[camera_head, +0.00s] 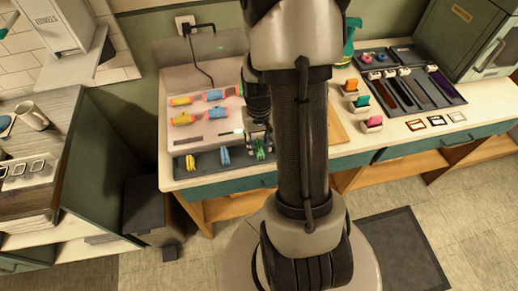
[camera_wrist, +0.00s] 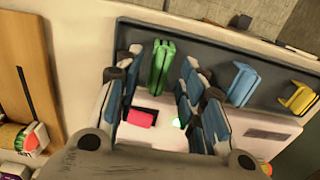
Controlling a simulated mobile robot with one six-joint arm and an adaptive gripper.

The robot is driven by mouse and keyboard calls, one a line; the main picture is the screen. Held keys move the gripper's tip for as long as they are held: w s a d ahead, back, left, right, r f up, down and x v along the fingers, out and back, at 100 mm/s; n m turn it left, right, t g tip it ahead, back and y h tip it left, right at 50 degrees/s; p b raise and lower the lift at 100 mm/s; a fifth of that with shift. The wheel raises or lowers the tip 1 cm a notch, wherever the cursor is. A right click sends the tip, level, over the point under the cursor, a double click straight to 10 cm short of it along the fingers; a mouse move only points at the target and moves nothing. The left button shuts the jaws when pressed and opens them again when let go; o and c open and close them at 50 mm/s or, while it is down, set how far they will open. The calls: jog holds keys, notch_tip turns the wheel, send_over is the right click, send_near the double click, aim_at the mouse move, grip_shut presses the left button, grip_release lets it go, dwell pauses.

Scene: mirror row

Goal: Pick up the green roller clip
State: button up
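The green roller clip (camera_wrist: 161,66) stands on a dark strip in the wrist view, between the two blue-padded fingers of my gripper (camera_wrist: 158,78). Gaps show on both sides of the clip, so my gripper is open and not closed on it. I cannot tell how far the fingertips reach down beside it. In the head view the green clip (camera_head: 259,152) shows just below my gripper (camera_head: 257,132), whose fingers are partly hidden by my arm.
A blue clip (camera_wrist: 242,82) and a yellow clip (camera_wrist: 299,99) stand along the same dark strip (camera_wrist: 213,56). Coloured rollers (camera_head: 184,118) lie behind on the pale heater station (camera_head: 190,84). A wooden board (camera_wrist: 24,68) lies left in the wrist view.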

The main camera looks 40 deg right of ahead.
notch_tip(320, 180, down, 2)
jog(key=shift+f, duration=0.15)
jog(key=shift+c, duration=0.4)
jog(key=c, duration=0.7)
